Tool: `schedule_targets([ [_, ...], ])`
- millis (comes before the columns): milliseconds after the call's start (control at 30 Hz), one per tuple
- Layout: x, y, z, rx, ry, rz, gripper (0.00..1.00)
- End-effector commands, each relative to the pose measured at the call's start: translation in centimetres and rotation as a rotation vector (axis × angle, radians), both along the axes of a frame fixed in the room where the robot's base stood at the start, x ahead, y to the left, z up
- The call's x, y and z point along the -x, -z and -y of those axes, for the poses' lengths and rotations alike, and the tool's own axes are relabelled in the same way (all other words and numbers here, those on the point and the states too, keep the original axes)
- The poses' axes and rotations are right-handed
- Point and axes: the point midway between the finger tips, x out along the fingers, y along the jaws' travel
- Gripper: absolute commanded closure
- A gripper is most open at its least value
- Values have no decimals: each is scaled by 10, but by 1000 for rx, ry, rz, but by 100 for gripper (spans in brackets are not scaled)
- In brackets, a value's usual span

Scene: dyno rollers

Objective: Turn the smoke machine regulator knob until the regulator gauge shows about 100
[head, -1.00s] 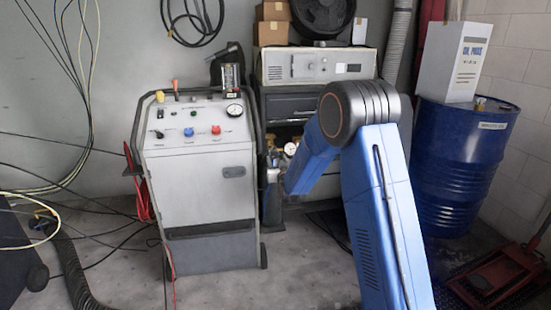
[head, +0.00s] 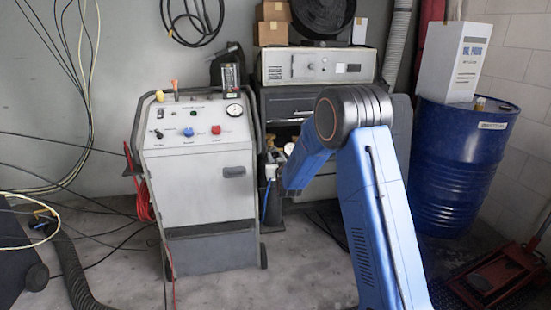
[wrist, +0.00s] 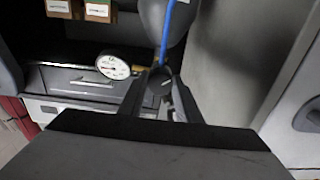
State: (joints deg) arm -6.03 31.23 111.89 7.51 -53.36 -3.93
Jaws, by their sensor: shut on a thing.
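In the wrist view, a round white-faced gauge (wrist: 113,66) with a dark rim sits left of my fingertips. Its needle and numbers are too small to read. My gripper (wrist: 162,88) is shut on a dark round knob (wrist: 160,78), one finger on each side. The fingers hide part of the knob. A blue hose (wrist: 168,30) rises just beyond it. In the head view, my gripper (head: 272,178) is beside the right side of the white cart, and the gauge (head: 290,148) shows only partly behind my arm.
The white cart (head: 200,190) has another gauge (head: 234,110) and red and blue knobs on its panel. A dark drawer cabinet (head: 290,103) stands behind my arm. A blue drum (head: 455,165) is at right. Cables and a ribbed hose lie on the floor at left.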

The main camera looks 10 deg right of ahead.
Motion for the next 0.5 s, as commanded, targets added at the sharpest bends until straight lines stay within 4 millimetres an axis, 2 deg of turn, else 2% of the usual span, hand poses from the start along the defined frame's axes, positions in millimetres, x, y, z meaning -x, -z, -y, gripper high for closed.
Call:
schedule_targets([
  [200,0,0,0,-89,0,0,92],
  [500,0,0,0,-102,0,0,92],
])
